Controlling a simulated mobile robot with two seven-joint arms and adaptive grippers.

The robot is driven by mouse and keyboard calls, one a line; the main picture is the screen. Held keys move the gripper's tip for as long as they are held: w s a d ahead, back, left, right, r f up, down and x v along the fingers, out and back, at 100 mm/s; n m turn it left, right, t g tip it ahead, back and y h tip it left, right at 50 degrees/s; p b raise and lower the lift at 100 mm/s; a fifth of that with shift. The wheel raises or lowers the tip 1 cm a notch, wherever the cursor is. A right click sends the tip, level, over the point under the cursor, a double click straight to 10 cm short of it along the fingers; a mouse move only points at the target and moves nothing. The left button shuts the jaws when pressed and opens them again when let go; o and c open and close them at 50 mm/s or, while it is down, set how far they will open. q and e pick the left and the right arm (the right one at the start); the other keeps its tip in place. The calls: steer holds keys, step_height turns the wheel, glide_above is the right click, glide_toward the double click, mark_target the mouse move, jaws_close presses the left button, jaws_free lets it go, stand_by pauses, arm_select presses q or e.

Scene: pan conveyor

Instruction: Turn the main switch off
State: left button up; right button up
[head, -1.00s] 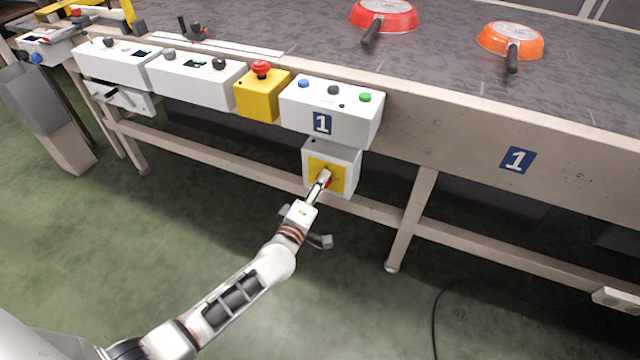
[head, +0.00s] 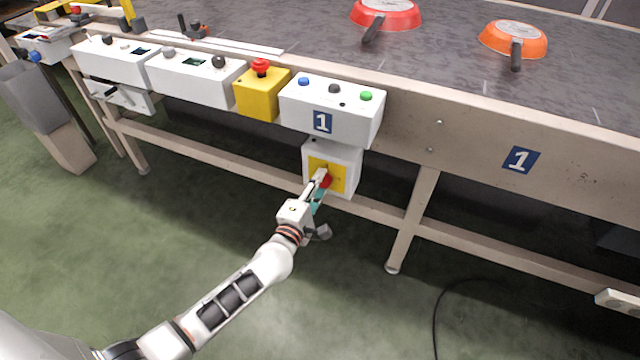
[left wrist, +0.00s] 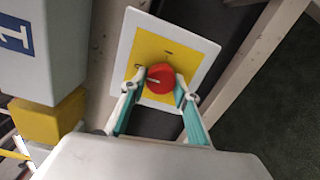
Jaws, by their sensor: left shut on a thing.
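The main switch is a red rotary knob (head: 327,181) on a yellow plate (head: 340,178) on the front of a white box (head: 346,152) below the panel marked 1. In the left wrist view the round red knob (left wrist: 161,77) shows a small pale mark, with the yellow plate (left wrist: 180,54) around it. My left gripper (head: 321,184) is at the knob. In the left wrist view its two teal-padded fingers (left wrist: 159,86) stand on either side of the knob, shut on it. My right gripper is in neither view.
Above the box is a white panel (head: 352,117) with blue, dark and green buttons. A yellow box with a red emergency button (head: 262,83) is beside it. Table legs (head: 411,220) and a rail flank the switch box. Red (head: 388,14) and orange (head: 514,40) pans lie on the conveyor.

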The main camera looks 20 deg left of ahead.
arm_select(q)
steer(key=o, duration=1.1)
steer(key=s, duration=1.2)
steer(key=shift+a+r, duration=0.15)
steer(key=shift+a, duration=0.1)
